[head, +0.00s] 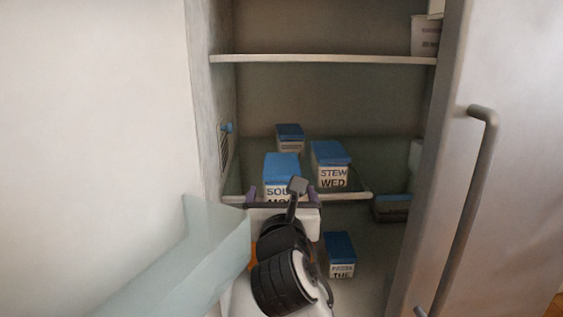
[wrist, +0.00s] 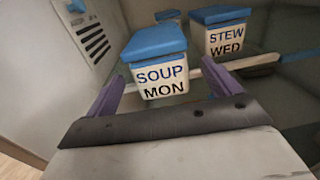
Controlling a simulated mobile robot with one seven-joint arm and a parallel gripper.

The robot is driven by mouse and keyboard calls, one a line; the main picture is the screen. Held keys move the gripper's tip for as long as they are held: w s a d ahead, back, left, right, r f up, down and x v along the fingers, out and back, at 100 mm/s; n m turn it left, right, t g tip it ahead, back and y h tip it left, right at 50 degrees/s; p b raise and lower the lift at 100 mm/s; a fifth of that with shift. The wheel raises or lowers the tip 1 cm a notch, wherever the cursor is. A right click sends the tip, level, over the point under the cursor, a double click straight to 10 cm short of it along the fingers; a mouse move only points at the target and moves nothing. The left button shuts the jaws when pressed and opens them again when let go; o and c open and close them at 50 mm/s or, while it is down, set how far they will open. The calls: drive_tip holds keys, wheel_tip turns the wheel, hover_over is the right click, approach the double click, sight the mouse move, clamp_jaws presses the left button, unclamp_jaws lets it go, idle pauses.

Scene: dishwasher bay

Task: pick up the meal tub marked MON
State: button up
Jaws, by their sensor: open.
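The meal tub marked SOUP MON (head: 282,167) has a blue lid and a white label, and stands on the middle shelf at the front. It shows large in the wrist view (wrist: 160,75), upright, its label facing me. My gripper (head: 281,194) is in front of this tub. In the wrist view its two purple fingers (wrist: 164,90) are spread wide, one on each side of the tub's lower front, with nothing held. I cannot tell whether the fingertips reach past the tub's front face. In the head view my arm hides the tub's lower part.
A tub marked STEW WED (head: 331,165) stands close on the right. Another blue-lidded tub (head: 290,137) is behind. The shelf's front rail (head: 345,196) runs below. A metal door (head: 485,170) stands open at right.

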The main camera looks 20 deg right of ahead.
sight(278, 168)
drive_tip(key=shift+w+d+p, duration=0.1)
drive_tip(key=shift+w+p, duration=0.4)
drive_tip(key=shift+p, duration=0.3)
drive_tip(key=p+x, duration=0.1)
drive_tip(key=x, duration=0.1)
drive_tip(key=p+x, duration=0.1)
drive_tip(key=x, duration=0.1)
drive_tip(key=shift+w+r, duration=0.1)
drive_tip(key=shift+r, duration=0.3)
drive_tip(key=shift+w+d+f, duration=0.1)
drive_tip(key=shift+w+d, duration=0.05)
drive_tip(key=shift+w, duration=0.3)
drive_tip(key=c, duration=1.4)
drive_tip(key=shift+o, duration=0.2)
